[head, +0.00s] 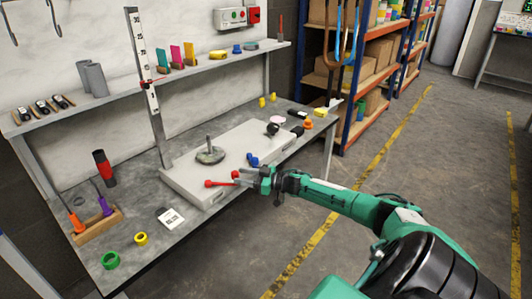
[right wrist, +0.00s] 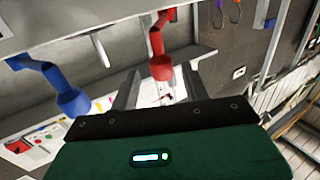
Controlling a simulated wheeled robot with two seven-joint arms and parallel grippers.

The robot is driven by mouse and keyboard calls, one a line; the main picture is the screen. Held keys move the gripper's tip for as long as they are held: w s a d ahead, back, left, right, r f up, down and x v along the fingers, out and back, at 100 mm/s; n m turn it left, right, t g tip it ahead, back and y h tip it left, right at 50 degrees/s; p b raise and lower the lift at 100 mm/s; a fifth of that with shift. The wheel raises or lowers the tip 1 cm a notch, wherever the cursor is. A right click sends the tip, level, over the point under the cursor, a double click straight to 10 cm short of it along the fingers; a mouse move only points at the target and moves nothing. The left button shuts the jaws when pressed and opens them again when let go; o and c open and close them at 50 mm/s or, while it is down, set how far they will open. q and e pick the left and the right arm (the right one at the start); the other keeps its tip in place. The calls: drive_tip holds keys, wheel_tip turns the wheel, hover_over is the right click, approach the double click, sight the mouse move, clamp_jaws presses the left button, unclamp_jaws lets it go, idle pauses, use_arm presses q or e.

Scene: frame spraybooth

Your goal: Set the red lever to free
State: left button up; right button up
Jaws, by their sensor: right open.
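The red lever (head: 218,183) sticks out from the front edge of a pale grey slab-like fixture (head: 190,186) on the bench. In the right wrist view the red lever (right wrist: 158,42) hangs its wider end toward the gap between my fingers. My right gripper (head: 238,178) is open, right at the lever's outer end; its fingers (right wrist: 162,76) stand either side of that end. I cannot tell whether they touch it. A blue lever (head: 252,160) is on the same front edge, farther right; it also shows in the right wrist view (right wrist: 64,88). My left gripper is not in view.
A round metal part with a post (head: 210,152) sits on the fixture. A tool block (head: 97,224), a green ring (head: 110,260) and a yellow ring (head: 141,238) lie at the bench's near left. Shelving (head: 345,120) stands right behind. The floor to the right is clear.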

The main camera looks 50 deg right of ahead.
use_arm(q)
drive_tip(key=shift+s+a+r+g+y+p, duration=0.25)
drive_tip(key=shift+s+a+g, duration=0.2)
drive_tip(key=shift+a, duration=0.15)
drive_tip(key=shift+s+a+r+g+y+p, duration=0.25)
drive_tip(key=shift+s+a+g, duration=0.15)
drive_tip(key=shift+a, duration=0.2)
use_arm(e)
drive_tip(key=v, duration=1)
